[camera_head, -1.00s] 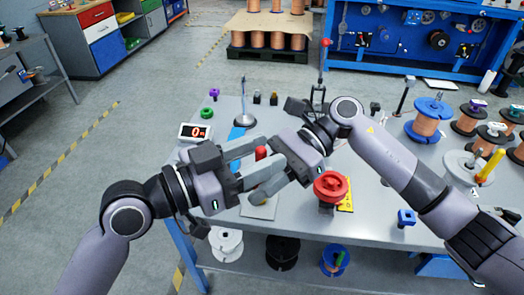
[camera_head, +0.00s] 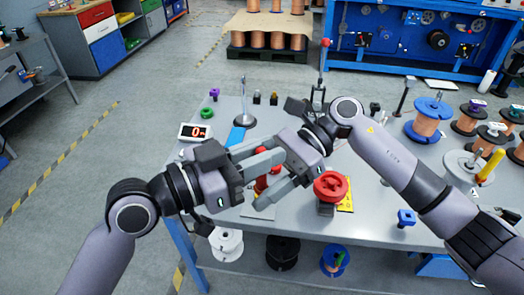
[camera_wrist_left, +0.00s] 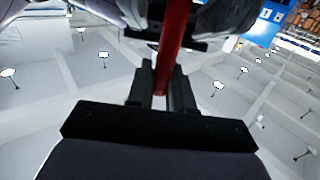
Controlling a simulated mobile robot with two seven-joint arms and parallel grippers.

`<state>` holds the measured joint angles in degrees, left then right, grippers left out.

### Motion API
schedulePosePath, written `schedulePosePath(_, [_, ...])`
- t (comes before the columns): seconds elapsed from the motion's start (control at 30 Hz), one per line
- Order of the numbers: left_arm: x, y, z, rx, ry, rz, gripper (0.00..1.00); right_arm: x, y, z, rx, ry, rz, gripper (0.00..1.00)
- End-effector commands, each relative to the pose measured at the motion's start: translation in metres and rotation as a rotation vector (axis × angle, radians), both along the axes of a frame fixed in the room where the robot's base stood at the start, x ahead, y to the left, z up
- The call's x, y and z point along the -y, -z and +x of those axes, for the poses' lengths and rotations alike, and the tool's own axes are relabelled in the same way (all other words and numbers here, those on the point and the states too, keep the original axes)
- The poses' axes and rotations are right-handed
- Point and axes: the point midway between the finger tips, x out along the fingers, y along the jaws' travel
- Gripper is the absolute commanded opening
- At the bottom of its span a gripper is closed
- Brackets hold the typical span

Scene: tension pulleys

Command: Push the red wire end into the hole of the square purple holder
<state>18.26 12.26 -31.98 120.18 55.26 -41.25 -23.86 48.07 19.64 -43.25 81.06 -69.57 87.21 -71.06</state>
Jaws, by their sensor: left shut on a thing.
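My left gripper (camera_head: 272,158) is shut on a red rod-like piece, which I take as the red wire end (camera_head: 261,184). In the left wrist view the red piece (camera_wrist_left: 174,38) runs between the dark fingers (camera_wrist_left: 161,85) up toward my other gripper. My right gripper (camera_head: 264,193) comes in from the right, its fingers crossing close to the left ones. The overlap hides whether it is open or shut. A small purple piece (camera_head: 214,93) stands at the table's back left; I cannot tell if it is the square holder or see a hole.
A red spool (camera_head: 330,186) stands right of the grippers beside a yellow strip. A display (camera_head: 195,132) is at the left edge and a green ring (camera_head: 207,112) behind it. A blue square piece (camera_head: 406,217) lies at front right. Several copper spools crowd the right side.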

Motion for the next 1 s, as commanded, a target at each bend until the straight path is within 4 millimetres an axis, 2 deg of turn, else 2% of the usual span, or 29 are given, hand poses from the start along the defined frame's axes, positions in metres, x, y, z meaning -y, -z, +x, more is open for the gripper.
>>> schedulePosePath(0.17, [0.0,0.0,0.0,0.0,0.0,0.0,0.0,0.009,-0.004,0.005,0.002,0.003,-0.001,0.51])
schedulePosePath(0.5, [0.0,0.0,0.0,0.0,-0.001,0.0,0.0,0.065,-0.03,0.035,0.001,0.004,-0.001,0.51])
schedulePosePath(0.7, [0.0,0.0,0.0,0.0,-0.001,0.0,0.0,0.09,-0.042,0.048,0.001,0.003,0.001,0.51])
schedulePosePath(0.87, [0.0,0.0,0.0,0.0,-0.001,0.0,0.0,0.095,-0.047,0.051,-0.011,0.012,0.013,0.51])
schedulePosePath(1.0, [0.0,0.0,0.0,0.0,-0.001,0.0,0.0,0.077,-0.063,0.056,-0.101,0.102,0.1,0.51])
